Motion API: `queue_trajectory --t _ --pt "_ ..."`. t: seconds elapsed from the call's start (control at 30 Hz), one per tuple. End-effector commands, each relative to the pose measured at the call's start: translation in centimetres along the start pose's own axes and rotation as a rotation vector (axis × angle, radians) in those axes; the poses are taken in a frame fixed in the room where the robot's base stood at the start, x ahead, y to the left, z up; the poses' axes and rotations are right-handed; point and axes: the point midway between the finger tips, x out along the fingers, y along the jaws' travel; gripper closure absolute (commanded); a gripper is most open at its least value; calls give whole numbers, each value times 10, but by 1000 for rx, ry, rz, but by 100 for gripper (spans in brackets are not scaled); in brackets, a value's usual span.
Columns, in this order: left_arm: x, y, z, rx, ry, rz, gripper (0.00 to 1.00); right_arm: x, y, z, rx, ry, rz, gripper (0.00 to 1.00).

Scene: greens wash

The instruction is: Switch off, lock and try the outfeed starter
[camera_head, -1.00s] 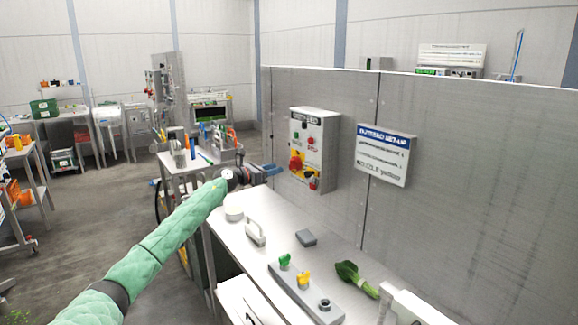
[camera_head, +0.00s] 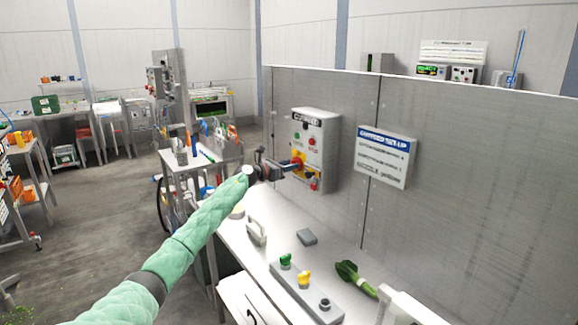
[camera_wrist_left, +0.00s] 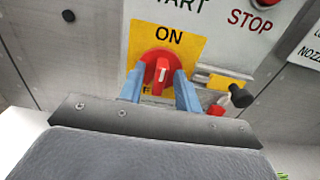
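The outfeed starter (camera_head: 313,130) is a grey-white box on the grey partition, with a green START button, a red STOP button and a red rotary handle on a yellow plate. In the left wrist view the red handle (camera_wrist_left: 158,70) stands upright, its white mark toward ON. My left gripper (camera_head: 296,166) is at the handle; its blue fingers (camera_wrist_left: 159,88) straddle it, spread apart, and contact is unclear. Right of the handle are a yellow hasp-like piece (camera_wrist_left: 222,82), a black knob-like part (camera_wrist_left: 240,96) and a red part (camera_wrist_left: 217,109). My right gripper is out of view.
A white sign with a blue header (camera_head: 385,157) hangs right of the starter. The bench below carries a grey block (camera_head: 307,237), a grey base with green and yellow pieces (camera_head: 303,290) and a green leafy item (camera_head: 355,277). A tool cart (camera_head: 200,158) stands left.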

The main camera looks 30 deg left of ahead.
Motion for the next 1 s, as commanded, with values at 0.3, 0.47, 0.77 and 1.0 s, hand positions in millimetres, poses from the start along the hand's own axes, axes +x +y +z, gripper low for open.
queue_trajectory --t 0.3,0.47,0.77,1.0 --pt "0 0 0 0 0 0 100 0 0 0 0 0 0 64" --pt "0 0 0 -1 0 0 100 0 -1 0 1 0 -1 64" --pt "0 0 0 -67 1 -1 100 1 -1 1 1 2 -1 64" --pt "-1 2 1 -234 1 1 100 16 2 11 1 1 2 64"
